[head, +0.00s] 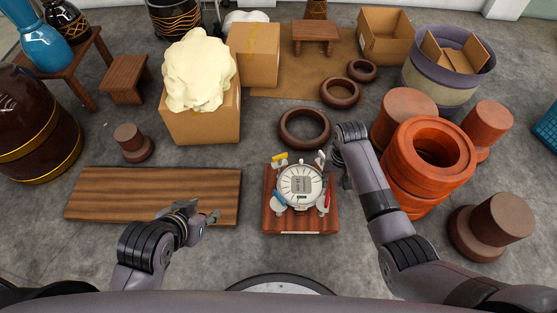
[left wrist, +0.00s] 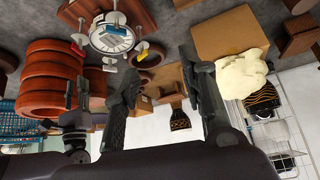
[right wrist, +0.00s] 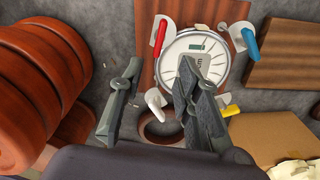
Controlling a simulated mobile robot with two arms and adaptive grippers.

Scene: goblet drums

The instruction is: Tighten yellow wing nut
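The yellow wing nut (head: 279,158) is at the far left edge of a round, white-faced drum (head: 301,184) on a brown wooden board (head: 285,222). It also shows in the right wrist view (right wrist: 230,110), right of the fingers, and in the left wrist view (left wrist: 143,57). My right gripper (head: 337,165) is at the drum's far right side, open; in its wrist view a white fitting (right wrist: 155,103) appears between the fingers, contact unclear. My left gripper (head: 202,212) is open and empty over the plank, left of the drum.
A blue wing nut (head: 280,197) and a red one (head: 327,198) sit on the drum's near side. A wooden plank (head: 110,195) lies left. Orange rings (head: 430,150) are stacked right. A dark ring (head: 305,127) lies behind the drum. A box (head: 200,125) stands behind left.

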